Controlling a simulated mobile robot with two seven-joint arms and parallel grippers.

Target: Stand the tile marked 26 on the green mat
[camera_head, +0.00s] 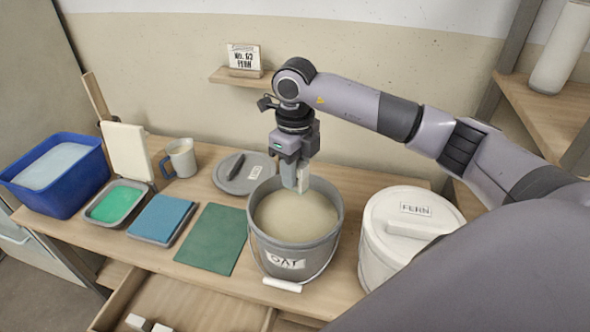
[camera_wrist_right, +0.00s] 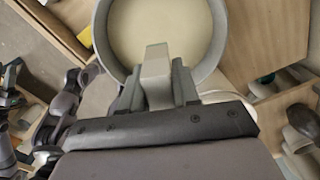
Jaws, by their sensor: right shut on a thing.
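My right gripper (camera_head: 297,176) is over the grey bucket labelled OAT (camera_head: 284,262), which holds beige glaze (camera_head: 290,222). It is shut on a small pale tile (camera_head: 303,181), which points down toward the glaze. The tile also shows between the fingers in the right wrist view (camera_wrist_right: 156,66). No number can be read on it, and I cannot tell whether its lower end touches the glaze. The dark green mat (camera_head: 212,238) lies flat and bare on the table, left of the bucket. My left gripper is out of view.
A white lidded FERN bucket (camera_head: 375,240) stands right of the OAT bucket. A grey lid (camera_head: 236,181) lies behind. To the left are a blue cloth (camera_head: 160,218), a tray of green liquid (camera_head: 100,216), a mug (camera_head: 182,158) and a blue tub (camera_head: 58,205). A drawer is open in front.

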